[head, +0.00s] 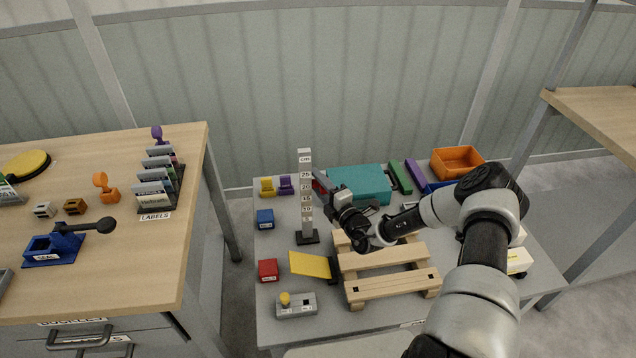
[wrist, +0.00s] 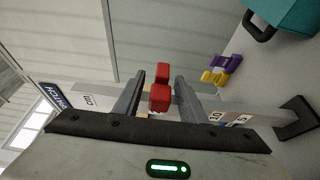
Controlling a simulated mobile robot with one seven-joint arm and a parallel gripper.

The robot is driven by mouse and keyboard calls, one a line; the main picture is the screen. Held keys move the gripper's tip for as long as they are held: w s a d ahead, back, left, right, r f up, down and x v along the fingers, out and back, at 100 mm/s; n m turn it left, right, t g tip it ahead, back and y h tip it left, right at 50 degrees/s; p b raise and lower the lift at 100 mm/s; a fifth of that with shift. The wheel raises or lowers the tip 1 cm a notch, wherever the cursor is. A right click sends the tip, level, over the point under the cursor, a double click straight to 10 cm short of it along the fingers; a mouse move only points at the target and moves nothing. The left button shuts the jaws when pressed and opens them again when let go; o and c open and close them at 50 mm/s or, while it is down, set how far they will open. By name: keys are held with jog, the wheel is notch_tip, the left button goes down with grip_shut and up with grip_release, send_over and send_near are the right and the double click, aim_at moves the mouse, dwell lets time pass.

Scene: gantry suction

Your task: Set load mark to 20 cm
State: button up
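The load mark is a red slider (wrist: 160,97) on an upright grey measuring post (head: 306,226) with white number labels and a black foot. In the head view its red (head: 317,186) shows at the post's right side, near the 20 label; its exact reading cannot be told. My gripper (head: 322,183) is at the post from the right. In the wrist view my gripper (wrist: 159,82) has one finger on each side of the slider, with narrow gaps showing, so it looks open around it. My gripper's body hides part of the post there.
A teal case (head: 360,181) stands close behind my gripper. A wooden pallet (head: 385,257) lies below my arm, beside a yellow plate (head: 310,264). Blue (head: 265,218) and red (head: 268,270) blocks stand left of the post. An orange bin (head: 457,161) is at the back right.

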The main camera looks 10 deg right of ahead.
jog(key=p+v, duration=0.1)
jog(key=v, duration=1.6)
jog(key=shift+s, duration=0.2)
jog(key=shift+r, duration=0.1)
jog(key=s+a+r+n+g+y+p, duration=0.2)
jog(key=s+a+r+n+g, duration=0.25)
jog(key=r+n, duration=0.35)
jog(key=s+a+r+n+g+y+p, duration=0.1)
jog(key=s+a+r+n+g+p, duration=0.2)
jog(key=r+n+g, duration=0.5)
jog(key=s+a+r+n+g+y+p, duration=0.15)
jog(key=s+a+r+n+g, duration=0.3)
jog(key=n, duration=0.65)
jog(key=s+d+r+n+t+h+p, duration=0.2)
jog(key=s+r+n+h, duration=0.1)
jog(key=r+n, duration=0.4)
jog(key=s+d+r+n+t+h+p, duration=0.1)
jog(key=s+r+n+h, duration=0.3)
jog(key=r+n, duration=0.4)
jog(key=s+d+r+n+t+h+p, duration=0.2)
jog(key=s+r+n, duration=0.4)
jog(key=r, duration=0.7)
jog(key=shift+d+n+t+h+p, duration=0.35)
jog(key=shift+d+n+t+h, duration=0.25)
jog(key=shift+d+h, duration=0.55)
